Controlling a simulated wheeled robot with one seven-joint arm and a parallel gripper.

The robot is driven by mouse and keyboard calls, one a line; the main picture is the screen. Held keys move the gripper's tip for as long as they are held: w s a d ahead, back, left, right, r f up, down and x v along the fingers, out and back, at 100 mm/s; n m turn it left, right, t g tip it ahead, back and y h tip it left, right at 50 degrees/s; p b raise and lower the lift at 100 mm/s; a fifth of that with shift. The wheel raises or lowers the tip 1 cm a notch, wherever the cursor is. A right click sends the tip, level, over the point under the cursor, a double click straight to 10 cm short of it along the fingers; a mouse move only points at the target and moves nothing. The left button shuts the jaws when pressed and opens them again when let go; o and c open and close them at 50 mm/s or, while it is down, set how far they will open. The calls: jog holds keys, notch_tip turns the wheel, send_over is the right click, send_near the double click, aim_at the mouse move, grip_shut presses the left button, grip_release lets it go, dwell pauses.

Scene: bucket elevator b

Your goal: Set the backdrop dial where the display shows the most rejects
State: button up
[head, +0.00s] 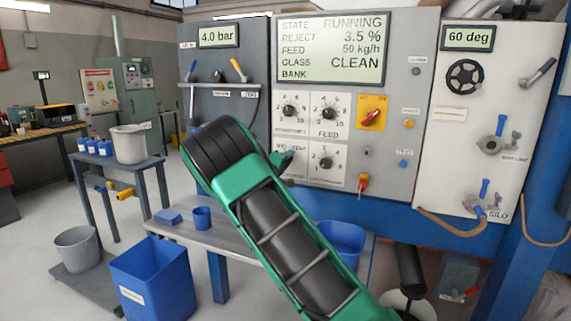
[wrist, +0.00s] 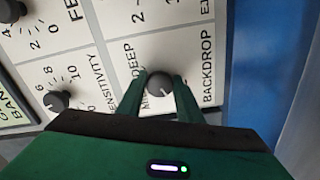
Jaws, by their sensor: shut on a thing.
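The backdrop dial (wrist: 159,85) is a round grey knob on a white plate in the wrist view, with BACKDROP and DEEP printed beside it. My gripper (wrist: 160,94) has its two green fingers on either side of the knob, shut on it. The knob's pointer is hard to read. In the head view my gripper (head: 284,160) is at the lower left dial plate, and my arm and gripper hide the backdrop dial. The display (head: 331,48) reads STATE RUNNING, REJECT 3.5 %, FEED 50 kg/h, GLASS BANK CLEAN.
The sensitivity dial (wrist: 57,100) is beside the held knob. The feed dial (head: 329,112), another dial (head: 325,163) and a red switch on yellow (head: 371,117) are close by. A table (head: 240,238) with a blue cup (head: 202,217) stands below the panel.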

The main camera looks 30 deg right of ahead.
jog(key=shift+w+a+n, duration=0.2)
jog(key=shift+a+n, duration=0.05)
jog(key=shift+n, duration=0.6)
jog(key=shift+w+a+n, duration=0.15)
jog(key=shift+a+n, duration=0.1)
jog(key=shift+n, duration=0.6)
jog(key=o, duration=1)
jog(key=shift+w+a+f, duration=0.1)
jog(key=shift+o, duration=0.2)
jog(key=shift+s+d, duration=0.2)
jog(key=shift+d, duration=0.1)
jog(key=v, duration=1)
jog(key=shift+a, duration=0.35)
jog(key=shift+s, duration=0.2)
